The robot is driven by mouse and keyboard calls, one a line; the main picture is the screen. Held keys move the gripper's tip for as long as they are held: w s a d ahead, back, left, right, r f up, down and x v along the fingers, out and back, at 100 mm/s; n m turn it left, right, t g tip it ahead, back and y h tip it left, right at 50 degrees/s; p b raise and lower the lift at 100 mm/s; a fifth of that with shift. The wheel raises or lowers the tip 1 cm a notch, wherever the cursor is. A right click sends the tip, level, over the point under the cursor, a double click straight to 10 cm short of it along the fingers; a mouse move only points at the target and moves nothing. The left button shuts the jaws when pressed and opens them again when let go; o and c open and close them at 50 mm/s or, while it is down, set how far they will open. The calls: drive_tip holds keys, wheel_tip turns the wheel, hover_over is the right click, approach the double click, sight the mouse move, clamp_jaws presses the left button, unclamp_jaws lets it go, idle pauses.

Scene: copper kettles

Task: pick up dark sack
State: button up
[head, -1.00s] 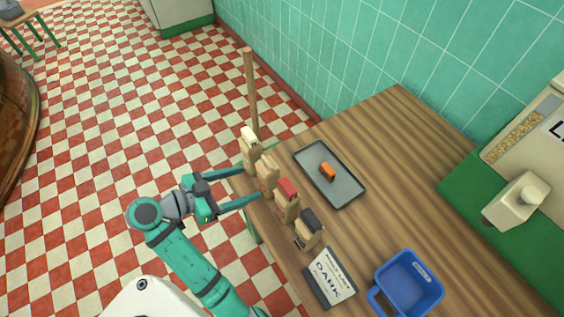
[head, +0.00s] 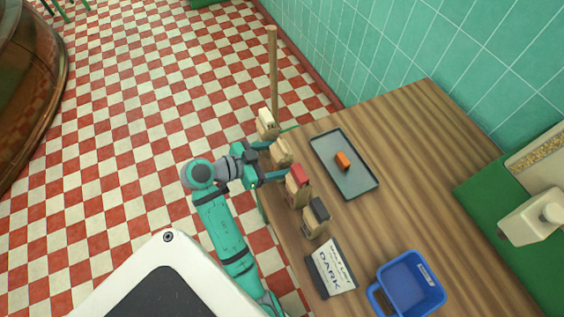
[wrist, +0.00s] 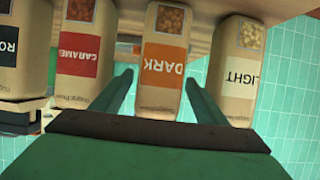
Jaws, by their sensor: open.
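The dark sack (wrist: 163,52) stands upright in the wrist view, tan with an orange label reading DARK. It is second in a row of sacks at the table's left edge; in the head view it is the sack (head: 281,152) between the white-topped and red-topped ones. My gripper (wrist: 159,80) is open, with one finger on each side of the dark sack's lower part in the wrist view. Gaps show between the fingers and the sack. In the head view my gripper (head: 270,161) is at the row, its fingertips partly hidden by the sacks.
Close neighbours are the LIGHT sack (wrist: 237,70), the CARAMEL sack (wrist: 84,50) and a black-labelled sack (wrist: 24,48). The wooden table (head: 420,140) also holds a grey tray (head: 362,185) with an orange block (head: 342,160), a DARK sign (head: 331,268) and a blue bin (head: 408,284).

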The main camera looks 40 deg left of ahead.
drive_tip(key=shift+x, duration=1.65)
drive_tip(key=shift+d, duration=0.1)
drive_tip(key=c, duration=1.3)
drive_tip(key=shift+c, duration=0.2)
drive_tip(key=shift+r, duration=0.1)
